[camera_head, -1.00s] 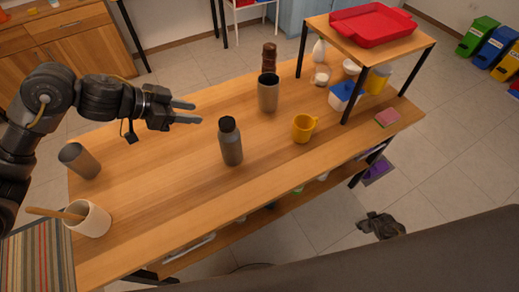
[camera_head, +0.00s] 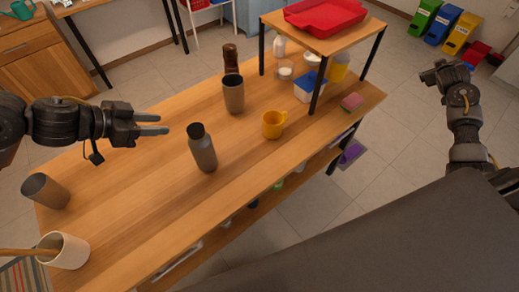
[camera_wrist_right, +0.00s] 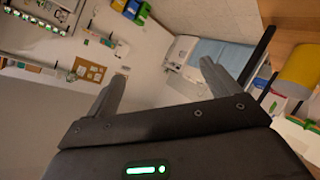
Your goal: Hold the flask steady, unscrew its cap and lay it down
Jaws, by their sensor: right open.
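The grey flask (camera_head: 203,154) stands upright on the wooden table, with its black cap (camera_head: 195,130) on top. My left gripper (camera_head: 160,124) is to the left of the flask, above the table, its two fingers apart and pointing right towards the flask's upper part. It is empty and does not touch the flask. My right gripper (camera_head: 430,72) is off the table's right side, far from the flask. In the right wrist view its fingers (camera_wrist_right: 160,80) are spread with nothing between them.
A grey cup (camera_head: 233,95) and a brown mill (camera_head: 230,60) stand behind the flask, a yellow mug (camera_head: 273,124) to its right. A tilted grey cup (camera_head: 45,190) and a white pot (camera_head: 64,251) are at left. A raised shelf (camera_head: 318,40) holds a red tray (camera_head: 324,16).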

